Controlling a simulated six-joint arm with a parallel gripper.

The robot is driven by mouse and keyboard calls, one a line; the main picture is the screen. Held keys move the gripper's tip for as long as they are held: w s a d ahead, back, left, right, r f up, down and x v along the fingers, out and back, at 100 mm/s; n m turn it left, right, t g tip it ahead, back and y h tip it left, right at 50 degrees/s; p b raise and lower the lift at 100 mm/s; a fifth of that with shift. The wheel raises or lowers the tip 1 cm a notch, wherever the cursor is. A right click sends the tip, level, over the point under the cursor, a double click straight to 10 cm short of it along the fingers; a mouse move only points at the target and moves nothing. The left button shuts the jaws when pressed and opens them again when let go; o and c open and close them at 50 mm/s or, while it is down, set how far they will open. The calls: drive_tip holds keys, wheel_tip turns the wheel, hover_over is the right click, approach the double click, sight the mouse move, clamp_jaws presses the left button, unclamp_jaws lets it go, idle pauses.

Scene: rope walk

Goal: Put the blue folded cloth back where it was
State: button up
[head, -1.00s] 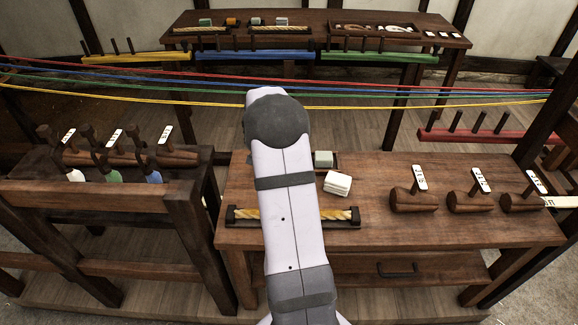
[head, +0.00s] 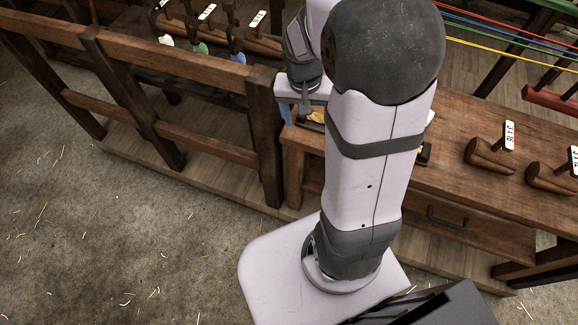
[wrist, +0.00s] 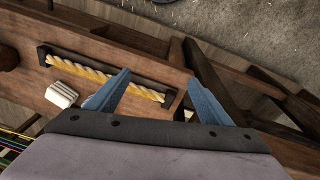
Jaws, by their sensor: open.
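I cannot make out a blue folded cloth in any current view. My gripper (head: 296,108) is above the left end of the workbench in the head view, partly hidden by my arm. In the wrist view my gripper (wrist: 157,84) has its two blue fingers spread wide, with nothing held between them. A white folded stack (wrist: 62,95), perhaps cloth, lies on the bench to the left of the fingers. Much of the bench top is hidden behind my arm in the head view.
A twisted yellow rope piece (wrist: 100,76) lies in a dark holder along the bench edge. A wooden rack (head: 180,85) stands left, with small white, green and blue items (head: 238,50). Coloured ropes (head: 500,28) stretch behind.

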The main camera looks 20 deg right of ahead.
drive_tip(key=s+a+f+n+y, duration=0.1)
drive_tip(key=s+a+n, duration=0.5)
drive_tip(key=s+a, duration=0.4)
drive_tip(key=shift+s+n+y, duration=0.25)
drive_tip(key=shift+n+y, duration=0.05)
drive_tip(key=shift+n, duration=0.1)
drive_tip(key=shift+a, duration=0.1)
idle(0.3)
